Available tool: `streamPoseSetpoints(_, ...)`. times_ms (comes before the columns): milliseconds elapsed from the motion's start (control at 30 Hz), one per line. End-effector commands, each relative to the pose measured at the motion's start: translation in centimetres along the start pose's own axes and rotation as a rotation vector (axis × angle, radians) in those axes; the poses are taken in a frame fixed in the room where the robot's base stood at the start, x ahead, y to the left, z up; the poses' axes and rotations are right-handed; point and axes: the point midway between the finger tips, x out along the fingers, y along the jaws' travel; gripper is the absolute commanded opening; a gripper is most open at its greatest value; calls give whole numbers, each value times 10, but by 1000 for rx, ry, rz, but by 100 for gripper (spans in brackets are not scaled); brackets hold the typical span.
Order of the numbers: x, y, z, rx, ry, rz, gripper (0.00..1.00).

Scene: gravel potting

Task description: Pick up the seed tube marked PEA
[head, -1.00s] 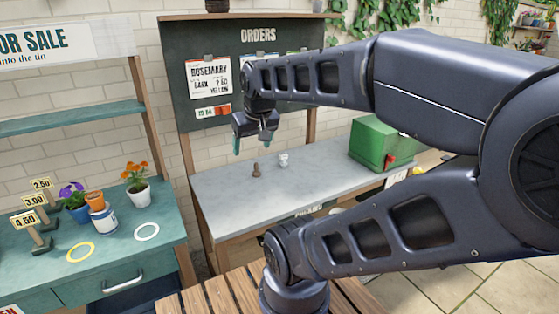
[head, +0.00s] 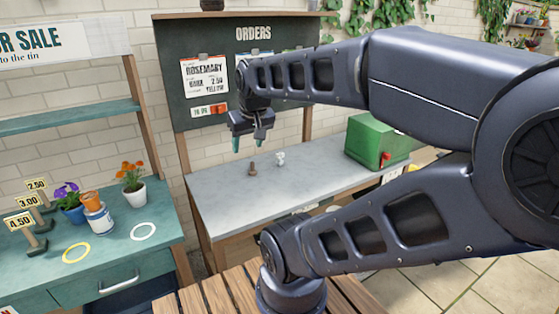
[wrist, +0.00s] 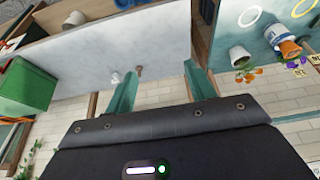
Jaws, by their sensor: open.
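No tube marked PEA can be made out in either view. My gripper (head: 247,141) is open and empty, with teal fingers pointing down above the grey bench. On the bench are a small brown upright object (head: 252,169) and a small white object (head: 280,158). Both also show in the wrist view, brown (wrist: 139,71) and white (wrist: 115,78). I cannot read any marking on them.
The grey bench top (head: 225,200) is mostly clear. A green box (head: 375,142) with a red part stands at its right end. An orders board (head: 170,60) rises behind. The teal stall counter (head: 110,255) at left holds flower pots, a tin, price signs and two rings.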

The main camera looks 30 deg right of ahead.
Motion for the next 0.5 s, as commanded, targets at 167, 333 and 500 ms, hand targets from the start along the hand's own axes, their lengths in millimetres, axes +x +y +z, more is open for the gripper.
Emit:
streamPoseSetpoints(167, 0, 0, 0, 0, 0, 0, 51)
streamPoseSetpoints(333, 1, 1, -3, -8, -2, -2, 51)
streamPoseSetpoints(500, 7, 8, -26, -71, -19, -14, 51)
